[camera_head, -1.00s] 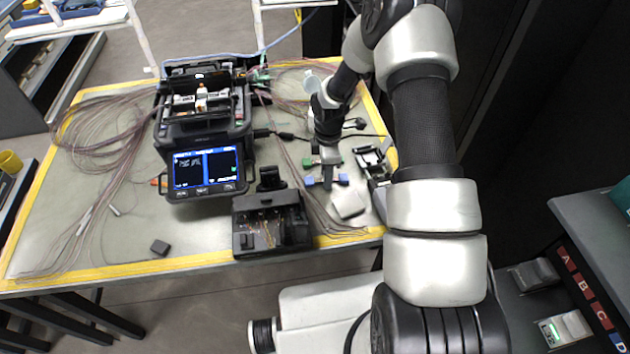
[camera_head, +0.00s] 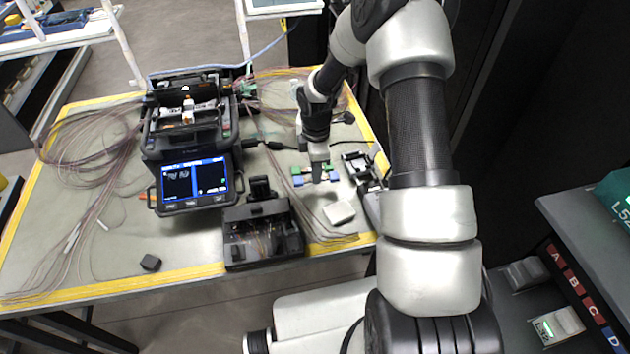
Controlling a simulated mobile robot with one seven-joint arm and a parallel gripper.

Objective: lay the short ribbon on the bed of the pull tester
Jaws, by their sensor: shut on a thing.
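My gripper (camera_head: 317,179) is shut on the short ribbon, between its two blue end pieces (camera_head: 334,176). The strip between them is too thin to make out, and the fingers hide its middle. The ribbon appears to be just above the mat, close to a similar pair of green end pieces (camera_head: 297,171). The pull tester, which I take to be the black and silver device (camera_head: 357,166), stands just right of my gripper at the table's right edge. Its bed is small in this view, and I see no ribbon on it.
A fusion splicer (camera_head: 190,140) with a lit screen stands left of my gripper. A black open tray unit (camera_head: 262,236) is in front of it. A white block (camera_head: 339,212) lies below my gripper. Loose fibres cover the mat's left side. A small dark block (camera_head: 150,262) lies near the front edge.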

